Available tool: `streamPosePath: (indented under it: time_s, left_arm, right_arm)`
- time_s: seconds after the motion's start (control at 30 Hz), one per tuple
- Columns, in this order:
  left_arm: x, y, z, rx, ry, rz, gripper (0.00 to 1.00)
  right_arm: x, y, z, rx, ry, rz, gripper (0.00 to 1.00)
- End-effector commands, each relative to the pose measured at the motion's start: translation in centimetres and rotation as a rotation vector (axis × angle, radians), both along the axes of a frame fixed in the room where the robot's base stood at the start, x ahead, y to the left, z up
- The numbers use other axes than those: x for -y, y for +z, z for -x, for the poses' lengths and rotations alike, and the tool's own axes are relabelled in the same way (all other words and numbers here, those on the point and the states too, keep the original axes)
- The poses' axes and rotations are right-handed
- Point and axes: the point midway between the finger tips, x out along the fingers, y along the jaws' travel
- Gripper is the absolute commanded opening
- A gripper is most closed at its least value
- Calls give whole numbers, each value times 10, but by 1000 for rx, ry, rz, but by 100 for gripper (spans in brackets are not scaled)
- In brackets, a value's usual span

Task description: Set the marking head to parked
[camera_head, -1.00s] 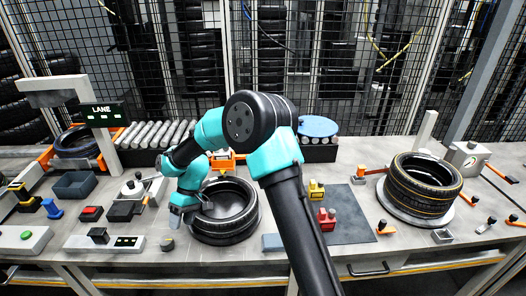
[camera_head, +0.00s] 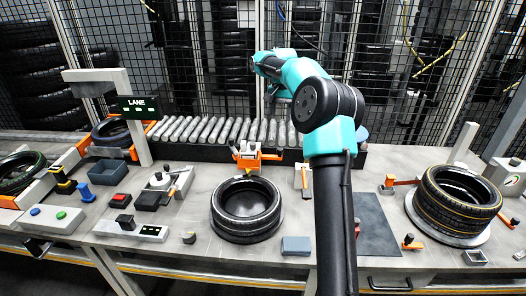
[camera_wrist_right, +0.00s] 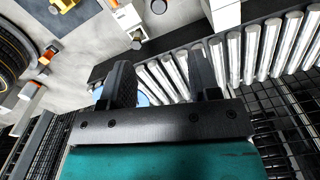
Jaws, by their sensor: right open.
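I cannot tell for sure which fixture is the marking head. An orange bracket with a white top (camera_head: 250,156) stands just behind the middle tyre (camera_head: 246,208). Right of it is a white block with an orange lever (camera_head: 304,180). In the right wrist view a white fixture with an orange part (camera_wrist_right: 128,20) shows beyond the fingers. My right gripper (camera_head: 273,94) is raised over the back of the bench, above the rollers. Its two dark fingers are apart with nothing between them in the wrist view (camera_wrist_right: 158,78). My left gripper is not in view.
Metal rollers (camera_head: 225,131) run along the back before a mesh fence. A striped tyre (camera_head: 458,199) sits on a round stand at right. A control with an orange handle (camera_head: 166,179) is left of the middle tyre. A dark mat (camera_head: 377,226) lies partly behind my arm.

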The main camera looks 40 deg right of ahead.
Motion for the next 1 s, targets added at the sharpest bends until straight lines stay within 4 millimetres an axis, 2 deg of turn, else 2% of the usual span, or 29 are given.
streamPosePath:
  time_s: [0.3,0.47,0.67,1.0]
  left_arm:
    - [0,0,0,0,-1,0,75]
    - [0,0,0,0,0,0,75]
    - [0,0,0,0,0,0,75]
    - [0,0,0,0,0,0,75]
  right_arm:
    - [-1,-2,-1,0,2,-1,56]
    - [-1,-10,-1,-2,4,-1,56]
    - [-1,-36,0,-2,4,-2,56]
    - [-1,-94,0,-4,5,-3,56]
